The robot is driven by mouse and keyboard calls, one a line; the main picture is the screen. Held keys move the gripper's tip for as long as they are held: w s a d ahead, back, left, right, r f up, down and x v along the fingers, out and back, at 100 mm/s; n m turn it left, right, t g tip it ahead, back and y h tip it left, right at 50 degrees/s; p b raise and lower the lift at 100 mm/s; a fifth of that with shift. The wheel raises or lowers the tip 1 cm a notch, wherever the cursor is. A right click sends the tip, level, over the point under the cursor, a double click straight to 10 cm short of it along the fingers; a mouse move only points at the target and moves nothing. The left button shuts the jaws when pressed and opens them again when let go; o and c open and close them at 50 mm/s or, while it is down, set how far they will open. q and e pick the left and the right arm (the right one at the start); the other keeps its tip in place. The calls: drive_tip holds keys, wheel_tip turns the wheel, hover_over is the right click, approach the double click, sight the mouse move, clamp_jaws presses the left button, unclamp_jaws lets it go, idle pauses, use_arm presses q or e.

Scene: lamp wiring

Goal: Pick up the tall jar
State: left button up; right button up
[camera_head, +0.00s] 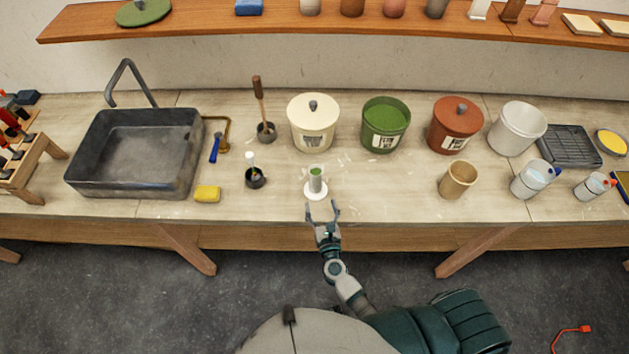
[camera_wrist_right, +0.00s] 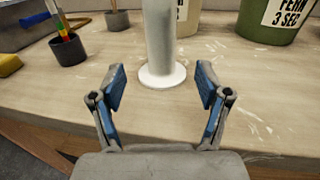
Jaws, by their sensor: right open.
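My right gripper (camera_head: 322,207) is open at the table's front edge, just in front of the jar. In the wrist view the fingers of my right gripper (camera_wrist_right: 161,90) are spread, with the jar centred beyond them and nothing held. My left gripper is not in view.
Behind the jar stand a cream bucket (camera_head: 314,122), a green bucket (camera_head: 385,125) and a red-brown bucket (camera_head: 455,124). A small dark cup (camera_head: 256,179) and a yellow sponge (camera_head: 208,194) lie left. A tan cup (camera_head: 457,180) stands right. Bare tabletop flanks the jar.

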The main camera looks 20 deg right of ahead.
sight(317, 186)
drive_tip(key=w, duration=0.4)
drive_tip(key=shift+w+p, duration=0.2)
drive_tip(key=shift+p, duration=0.1)
drive_tip(key=w, duration=0.3)
drive_tip(key=w+d+p, duration=0.1)
drive_tip(key=w, duration=0.1)
drive_tip(key=shift+w+f, duration=0.1)
drive_tip(key=shift+w, duration=0.2)
drive_tip(key=shift+s, duration=0.1)
drive_tip(key=shift+c, duration=1)
drive_tip(key=c, duration=1.2)
clamp_jaws()
drive_tip(key=shift+r, duration=0.2)
